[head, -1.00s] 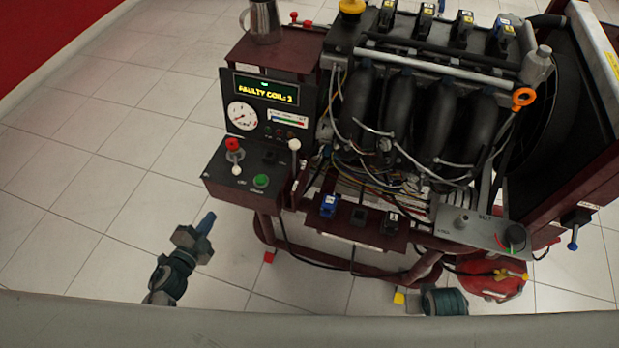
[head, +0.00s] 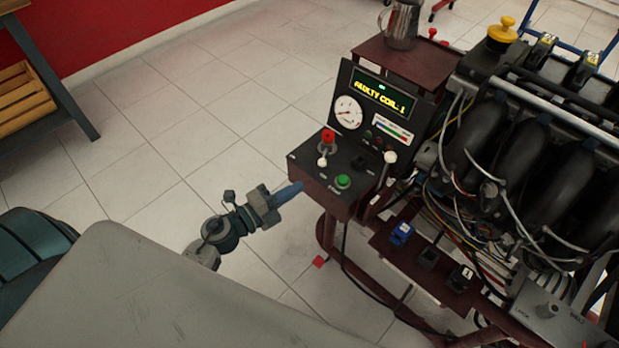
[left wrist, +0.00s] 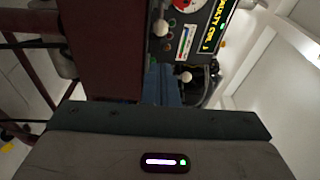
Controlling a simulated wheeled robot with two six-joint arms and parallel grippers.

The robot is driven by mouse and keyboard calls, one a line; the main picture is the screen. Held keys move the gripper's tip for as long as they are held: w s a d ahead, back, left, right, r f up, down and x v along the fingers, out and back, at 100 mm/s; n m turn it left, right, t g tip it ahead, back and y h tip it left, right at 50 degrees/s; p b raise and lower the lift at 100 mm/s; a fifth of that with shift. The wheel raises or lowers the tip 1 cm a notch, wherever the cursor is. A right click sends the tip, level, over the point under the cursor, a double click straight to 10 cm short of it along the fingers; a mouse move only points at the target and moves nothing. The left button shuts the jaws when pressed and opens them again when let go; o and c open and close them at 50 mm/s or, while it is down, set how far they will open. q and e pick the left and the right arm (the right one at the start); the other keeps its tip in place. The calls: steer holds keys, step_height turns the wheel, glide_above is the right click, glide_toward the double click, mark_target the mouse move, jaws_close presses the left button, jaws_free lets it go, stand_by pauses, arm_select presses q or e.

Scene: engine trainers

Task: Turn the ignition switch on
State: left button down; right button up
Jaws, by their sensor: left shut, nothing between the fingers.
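The control box (head: 318,178) of the engine trainer has a black top with a red knob (head: 328,137), a white-tipped lever (head: 322,161), a small dark switch (head: 359,163) and a green button (head: 343,181). The labels are too small to read, so I cannot tell which control is the ignition switch. My left gripper (head: 291,193) is shut and empty, its blue fingertips close to the box's left front side, below its top. Contact is unclear. In the left wrist view the fingers (left wrist: 161,86) point towards the panel. My right gripper is out of view.
A display (head: 383,95) reads "FAULTY COIL: 1" above the box, beside a round gauge (head: 348,112). A white-knobbed lever (head: 390,157) stands right of the box. The engine (head: 530,135) fills the right side. Floor left of the box is clear.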

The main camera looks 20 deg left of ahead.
mark_target(320, 176)
arm_select(q)
steer(key=p+x, duration=0.1)
steer(key=x, duration=0.8)
steer(key=shift+w+d, duration=0.1)
steer(key=shift+w, duration=0.05)
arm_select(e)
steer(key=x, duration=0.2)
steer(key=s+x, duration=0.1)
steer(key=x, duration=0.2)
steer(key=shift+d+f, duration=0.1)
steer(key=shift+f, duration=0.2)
arm_select(q)
steer(key=shift+m+h, duration=0.3)
steer(key=shift+a+g+h, duration=0.3)
steer(key=shift+g, duration=0.1)
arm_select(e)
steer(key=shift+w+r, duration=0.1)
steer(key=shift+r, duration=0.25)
